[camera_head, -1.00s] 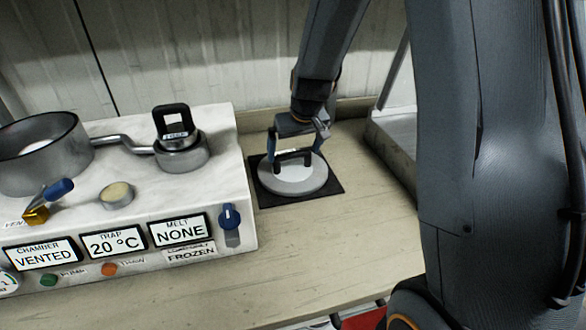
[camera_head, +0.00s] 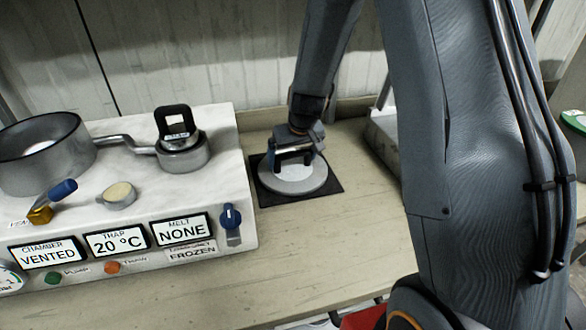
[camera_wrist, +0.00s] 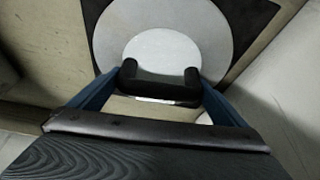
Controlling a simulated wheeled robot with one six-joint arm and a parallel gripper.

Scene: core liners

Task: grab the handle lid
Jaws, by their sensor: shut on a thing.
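The handle lid (camera_head: 295,182) is a round pale grey disc with a black bar handle. It lies flat on a black square mat (camera_head: 328,191) on the bench, right of the white apparatus. My gripper (camera_head: 294,156) is down at the lid, with its fingers at the two ends of the handle. In the wrist view the lid (camera_wrist: 165,45) fills the top middle, and my gripper (camera_wrist: 160,85) has its blue fingers on either side of the black handle (camera_wrist: 158,86), shut on it. The lid looks still resting on the mat.
The white apparatus (camera_head: 120,222) stands at the left with an open metal chamber (camera_head: 73,160), a black-handled trap (camera_head: 181,153), a blue-handled valve (camera_head: 52,200) and labelled displays. A grey block (camera_head: 385,150) stands right of the mat. The bench front is clear.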

